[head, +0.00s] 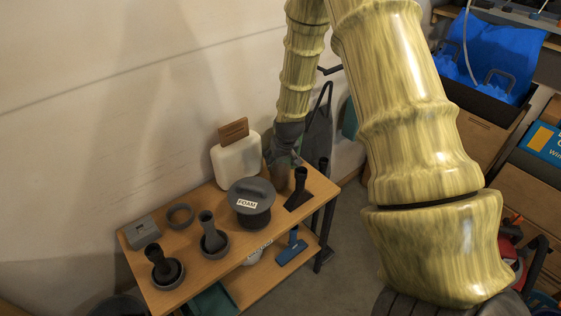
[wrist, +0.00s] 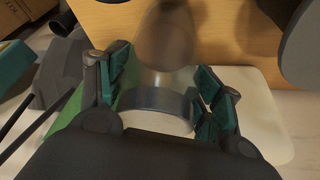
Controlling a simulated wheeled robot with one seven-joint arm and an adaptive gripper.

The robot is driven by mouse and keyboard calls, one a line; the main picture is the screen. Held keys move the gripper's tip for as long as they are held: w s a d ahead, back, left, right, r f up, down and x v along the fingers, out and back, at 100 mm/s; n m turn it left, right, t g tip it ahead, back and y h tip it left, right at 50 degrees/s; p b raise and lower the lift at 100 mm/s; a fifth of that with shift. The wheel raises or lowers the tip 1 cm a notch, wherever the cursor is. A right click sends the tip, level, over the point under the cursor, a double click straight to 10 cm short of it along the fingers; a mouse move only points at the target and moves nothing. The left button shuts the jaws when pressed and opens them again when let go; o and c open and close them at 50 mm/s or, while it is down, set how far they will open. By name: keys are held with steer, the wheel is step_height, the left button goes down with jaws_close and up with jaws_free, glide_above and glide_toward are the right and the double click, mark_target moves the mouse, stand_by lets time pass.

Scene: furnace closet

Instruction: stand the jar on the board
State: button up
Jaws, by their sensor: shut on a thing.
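The jar (wrist: 157,103) is a clear, glassy cylinder with a grey band, between the green-padded fingers of my gripper (wrist: 165,84) in the wrist view. A blurred brown part shows above it. In the head view my gripper (head: 284,158) is shut on the jar (head: 281,181) at the back of the wooden shelf top, partly hidden by my own arm. The white, round-cornered board (head: 237,160) is just left of the gripper, with a brown wooden block at its back. It also shows in the wrist view (wrist: 262,125), behind and beside the jar. Whether the jar touches anything below cannot be told.
A dark tub marked FOAM (head: 250,205) stands in front of the gripper. Two nozzles in round cups, a grey ring (head: 181,216) and a grey box (head: 142,232) fill the left. A lower shelf holds a blue tool.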

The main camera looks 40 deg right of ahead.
steer(key=shift+f, duration=0.75)
steer(key=o, duration=1.8)
